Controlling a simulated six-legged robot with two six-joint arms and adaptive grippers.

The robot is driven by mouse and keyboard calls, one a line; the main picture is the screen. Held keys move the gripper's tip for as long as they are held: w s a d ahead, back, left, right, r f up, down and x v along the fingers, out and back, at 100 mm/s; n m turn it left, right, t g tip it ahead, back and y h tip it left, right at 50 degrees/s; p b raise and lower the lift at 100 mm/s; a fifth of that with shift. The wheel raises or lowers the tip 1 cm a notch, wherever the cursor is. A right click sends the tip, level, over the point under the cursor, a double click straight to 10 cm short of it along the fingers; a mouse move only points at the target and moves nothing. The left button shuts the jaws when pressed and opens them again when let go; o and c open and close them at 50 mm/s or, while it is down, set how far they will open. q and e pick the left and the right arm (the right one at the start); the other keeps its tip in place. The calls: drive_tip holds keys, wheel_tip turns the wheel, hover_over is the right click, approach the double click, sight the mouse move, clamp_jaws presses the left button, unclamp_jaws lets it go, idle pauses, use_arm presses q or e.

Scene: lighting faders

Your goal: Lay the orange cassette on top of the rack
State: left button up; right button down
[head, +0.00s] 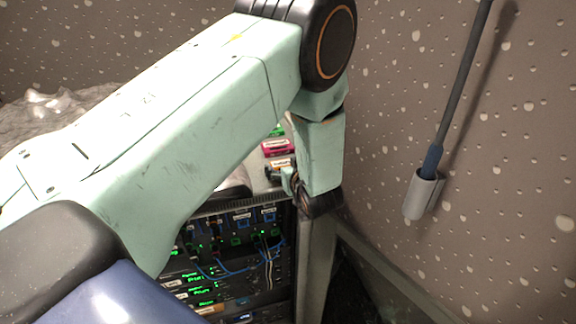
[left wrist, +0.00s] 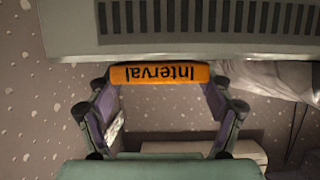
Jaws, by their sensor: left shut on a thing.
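The orange cassette (left wrist: 160,74), its label reading "Interval" upside down, sits between the fingertips of my left gripper (left wrist: 160,82) in the left wrist view. The gripper is shut on its two ends. The cassette overlaps the edge of a grey slotted panel of the rack (left wrist: 80,42) in that view; I cannot tell whether they touch. My right gripper is not in view.
A pink cassette (head: 278,147) and a green one (head: 277,131) lie behind the gripper on the rack top. Cables and lit modules (head: 262,245) fill the rack front. A grey holder (head: 423,194) with a rod is on the speckled wall at right.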

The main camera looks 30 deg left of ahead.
use_arm(q)
drive_tip(key=shift+a+f, duration=0.1)
drive_tip(key=shift+f, duration=0.05)
drive_tip(key=o, duration=0.7)
drive_tip(key=shift+f, duration=0.1)
drive_tip(key=o, duration=0.4)
drive_tip(key=shift+w, duration=0.15)
drive_tip(key=shift+r, duration=0.2)
